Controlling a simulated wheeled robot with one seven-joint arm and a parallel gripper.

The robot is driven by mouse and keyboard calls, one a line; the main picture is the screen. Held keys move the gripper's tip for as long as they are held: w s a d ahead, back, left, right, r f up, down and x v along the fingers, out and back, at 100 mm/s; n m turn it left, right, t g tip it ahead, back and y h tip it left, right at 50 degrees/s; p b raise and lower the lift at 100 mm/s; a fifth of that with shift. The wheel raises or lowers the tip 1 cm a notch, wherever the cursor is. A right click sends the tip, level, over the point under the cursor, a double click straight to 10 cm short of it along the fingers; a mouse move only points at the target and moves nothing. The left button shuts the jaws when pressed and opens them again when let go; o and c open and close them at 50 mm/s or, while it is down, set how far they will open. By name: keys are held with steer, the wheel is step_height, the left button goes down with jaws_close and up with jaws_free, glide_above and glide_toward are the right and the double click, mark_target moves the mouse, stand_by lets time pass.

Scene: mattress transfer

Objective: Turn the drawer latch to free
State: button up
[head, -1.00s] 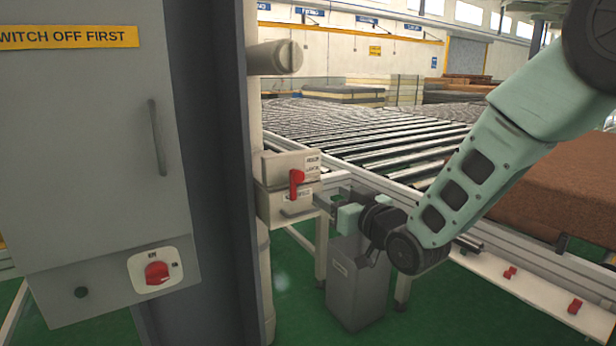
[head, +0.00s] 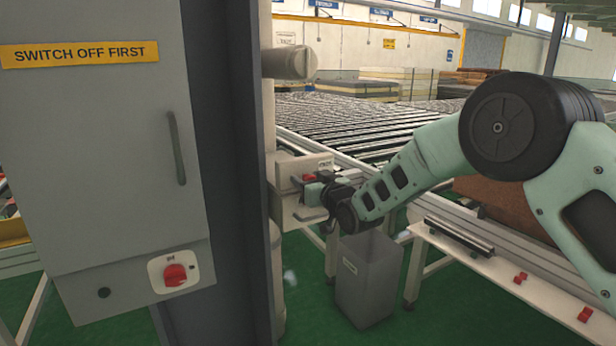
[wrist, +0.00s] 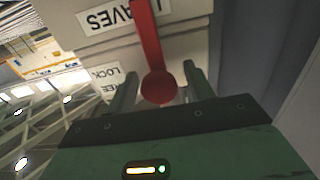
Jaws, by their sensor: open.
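The red latch (wrist: 148,35) is a lever with a round end, on the pale front of the drawer box (wrist: 185,30). In the wrist view, my gripper (wrist: 160,72) is open, with one finger on each side of the latch's round end. I cannot tell whether either finger touches it. In the head view, my gripper (head: 313,192) is at the front of the drawer box (head: 290,166) on the post. Only a small red part of the latch (head: 308,177) shows there; the rest is hidden behind my gripper.
A grey cabinet (head: 95,130) with a red rotary switch (head: 175,274) and a yellow "SWITCH OFF FIRST" label stands at left. A dark post (head: 225,150) separates it from the drawer box. A grey bin (head: 368,285) stands below my arm. A roller conveyor (head: 360,122) runs behind.

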steer(key=shift+w+a, duration=0.2)
jaws_close()
